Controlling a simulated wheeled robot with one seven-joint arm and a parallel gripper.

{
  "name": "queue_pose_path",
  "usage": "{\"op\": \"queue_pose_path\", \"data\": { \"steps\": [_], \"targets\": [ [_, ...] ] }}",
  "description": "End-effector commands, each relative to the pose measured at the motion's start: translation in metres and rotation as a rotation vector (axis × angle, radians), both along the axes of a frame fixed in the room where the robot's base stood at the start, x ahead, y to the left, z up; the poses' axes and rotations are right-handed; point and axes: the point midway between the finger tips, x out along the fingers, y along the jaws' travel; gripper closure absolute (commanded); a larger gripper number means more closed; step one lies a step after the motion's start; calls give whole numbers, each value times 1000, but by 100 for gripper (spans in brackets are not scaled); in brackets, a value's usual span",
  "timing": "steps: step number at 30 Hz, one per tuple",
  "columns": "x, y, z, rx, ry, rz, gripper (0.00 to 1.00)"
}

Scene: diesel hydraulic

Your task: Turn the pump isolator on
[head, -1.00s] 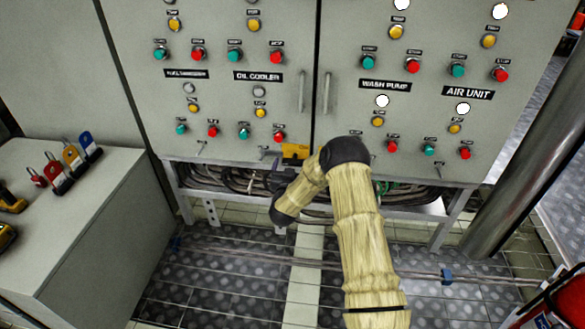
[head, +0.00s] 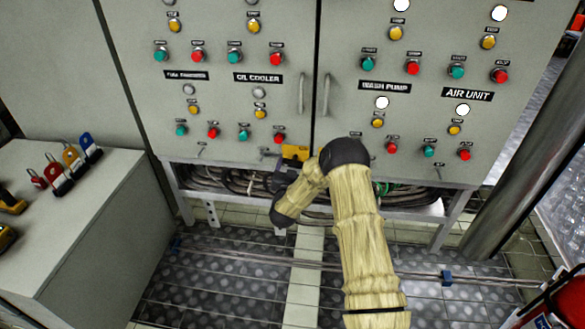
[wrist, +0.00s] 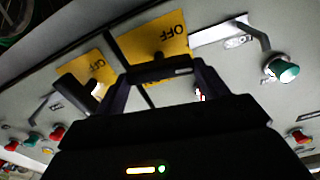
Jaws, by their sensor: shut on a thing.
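A yellow isolator plate (head: 295,152) sits low on the grey cabinet, just right of the oil cooler controls. In the wrist view, two yellow plates marked OFF show side by side, one at the top (wrist: 153,37) and one at the left (wrist: 97,72). My gripper (wrist: 160,75) is over their lower edge, its two fingers apart and gripping a dark isolator handle. In the head view my gripper (head: 284,178) is partly hidden by my wrist.
The cabinet (head: 225,105) carries green and red buttons, lamps and two upright door handles. Cables (head: 235,182) run beneath it. A grey bench (head: 85,215) with several padlocks (head: 70,160) stands left. A pipe (head: 525,130) stands right.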

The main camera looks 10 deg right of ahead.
Motion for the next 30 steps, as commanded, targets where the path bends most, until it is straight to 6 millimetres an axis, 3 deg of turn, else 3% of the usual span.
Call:
{"op": "queue_pose_path", "data": {
  "steps": [30],
  "targets": [
    [-1,-4,-4,881,-301,-1,50]
  ]
}}
